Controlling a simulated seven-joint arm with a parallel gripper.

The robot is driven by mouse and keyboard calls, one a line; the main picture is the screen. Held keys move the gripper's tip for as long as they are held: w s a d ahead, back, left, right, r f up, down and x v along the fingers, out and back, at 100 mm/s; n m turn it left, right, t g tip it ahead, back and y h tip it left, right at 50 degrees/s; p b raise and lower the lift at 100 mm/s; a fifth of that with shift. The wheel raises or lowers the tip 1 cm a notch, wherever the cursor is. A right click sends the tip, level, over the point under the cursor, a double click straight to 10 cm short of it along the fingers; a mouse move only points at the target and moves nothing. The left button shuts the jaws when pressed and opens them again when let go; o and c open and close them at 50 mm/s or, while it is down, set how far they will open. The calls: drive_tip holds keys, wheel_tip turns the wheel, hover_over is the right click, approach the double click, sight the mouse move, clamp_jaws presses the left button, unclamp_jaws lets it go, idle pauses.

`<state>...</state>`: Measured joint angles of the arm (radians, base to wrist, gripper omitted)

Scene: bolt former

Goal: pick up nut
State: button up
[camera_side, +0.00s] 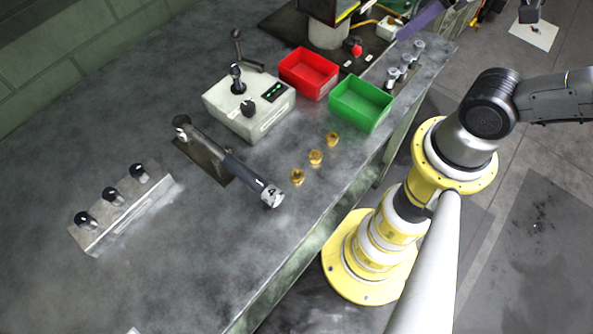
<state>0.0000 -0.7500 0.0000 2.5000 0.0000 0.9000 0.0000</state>
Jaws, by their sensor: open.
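Three small brass-coloured nuts stand in a slanting row on the grey workbench (240,240), near its right-hand edge. The nearest nut (297,177) is next to the end of a dark cylindrical lever. The middle nut (316,157) is a little farther up and right. The farthest nut (333,139) is just below the green bin. The nuts are apart from each other.
The green bin (361,104) and red bin (308,73) look empty. A white control box (249,105) stands left of them. The dark lever (243,176) lies left of the nuts. A block with three black knobs (123,208) is at left. The bench front is clear.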

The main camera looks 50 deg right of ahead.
drive_tip(key=shift+o, duration=1.2)
